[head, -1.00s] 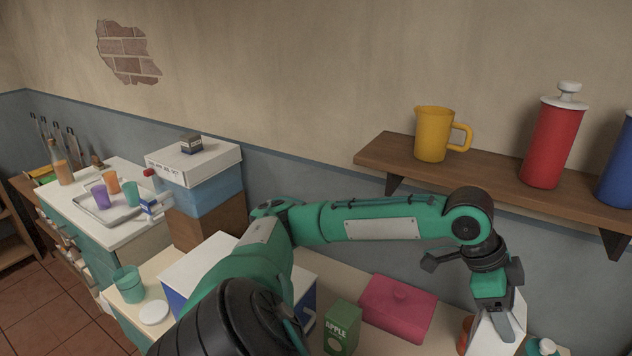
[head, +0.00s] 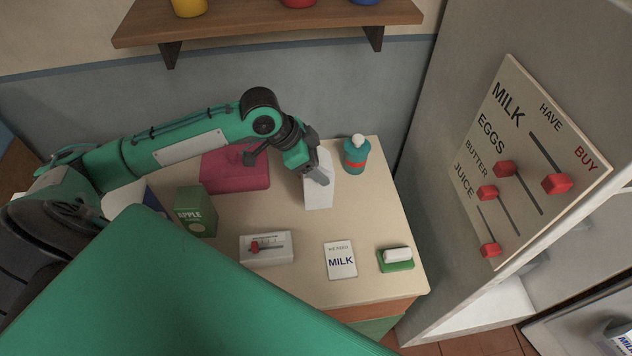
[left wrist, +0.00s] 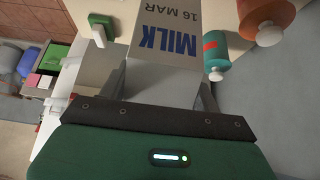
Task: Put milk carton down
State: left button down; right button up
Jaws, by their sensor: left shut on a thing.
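The white milk carton (head: 318,193) stands out over the back right part of the counter in the head view. My left gripper (head: 312,168) is shut on it. In the left wrist view the carton (left wrist: 165,42) shows "MILK 16 MAR" and sits between the fingers. I cannot tell whether its base touches the counter. My right gripper is not in view.
A teal bottle (head: 356,155) stands right of the carton, a pink box (head: 235,172) left. A green apple carton (head: 195,212), slider box (head: 265,248), milk card (head: 340,260) and green block (head: 396,262) are in front. An orange bottle (left wrist: 265,15) shows in the wrist view.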

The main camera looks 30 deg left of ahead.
aim_at(317, 187)
pick_arm(q)
notch_tip(317, 187, down, 4)
jog(key=shift+r, duration=0.1)
jog(key=shift+f+p, duration=0.35)
jog(key=shift+f, duration=0.15)
notch_tip(317, 187, down, 3)
jog(key=shift+f+p, duration=0.15)
jog(key=shift+p, duration=0.2)
jog(key=shift+f, duration=0.4)
jog(key=shift+c, duration=1.6)
grip_release()
